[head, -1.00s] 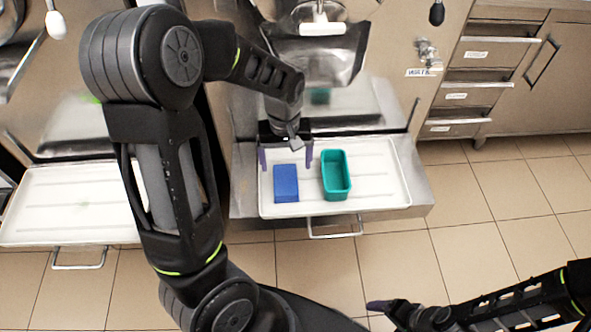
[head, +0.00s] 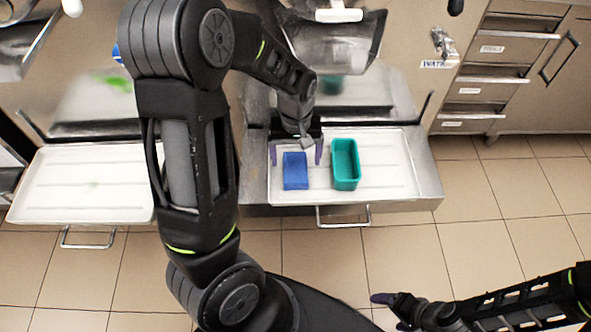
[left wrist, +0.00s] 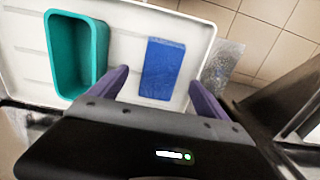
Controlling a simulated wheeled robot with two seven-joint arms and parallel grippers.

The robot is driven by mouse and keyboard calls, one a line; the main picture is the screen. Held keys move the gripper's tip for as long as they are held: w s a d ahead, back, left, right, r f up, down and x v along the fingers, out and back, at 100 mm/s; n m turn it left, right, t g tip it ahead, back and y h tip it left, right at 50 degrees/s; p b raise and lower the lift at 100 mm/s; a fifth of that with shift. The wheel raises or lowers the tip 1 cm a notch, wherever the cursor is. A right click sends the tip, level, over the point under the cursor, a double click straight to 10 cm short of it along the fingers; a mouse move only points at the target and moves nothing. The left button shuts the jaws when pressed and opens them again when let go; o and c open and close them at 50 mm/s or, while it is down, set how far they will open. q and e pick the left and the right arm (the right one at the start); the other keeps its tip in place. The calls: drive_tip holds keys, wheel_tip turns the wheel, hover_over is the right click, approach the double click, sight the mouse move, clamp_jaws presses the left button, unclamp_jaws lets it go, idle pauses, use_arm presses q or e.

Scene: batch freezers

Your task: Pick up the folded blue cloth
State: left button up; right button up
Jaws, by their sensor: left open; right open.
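The folded blue cloth (head: 295,171) is a flat blue rectangle lying on the white tray (head: 390,188) under the middle freezer. In the left wrist view the cloth (left wrist: 162,69) lies between and just beyond the two purple fingers. My left gripper (head: 296,152) is open and empty at the cloth's far end, one finger to each side of it. It also shows in the left wrist view (left wrist: 158,88). My right gripper (head: 388,308) is low at the bottom right, over the floor and far from the cloth; its fingers are partly hidden.
A teal open container (head: 345,165) stands on the same tray, just right of the cloth. A second white tray (head: 80,190) is at the left, empty where visible. Steel drawers (head: 487,85) are at the right. The tiled floor in front is clear.

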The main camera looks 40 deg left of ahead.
sight(295, 168)
use_arm(q)
wheel_tip(295, 168, down, 4)
drive_tip(key=shift+a+f+b, duration=0.15)
drive_tip(key=shift+f+b, duration=0.1)
drive_tip(key=shift+b, duration=0.1)
idle(0.4)
drive_tip(key=c, duration=1.5)
drive_tip(key=shift+o, duration=0.2)
drive_tip(key=shift+r, duration=0.15)
wheel_tip(295, 168, up, 10)
drive_tip(key=p, duration=0.2)
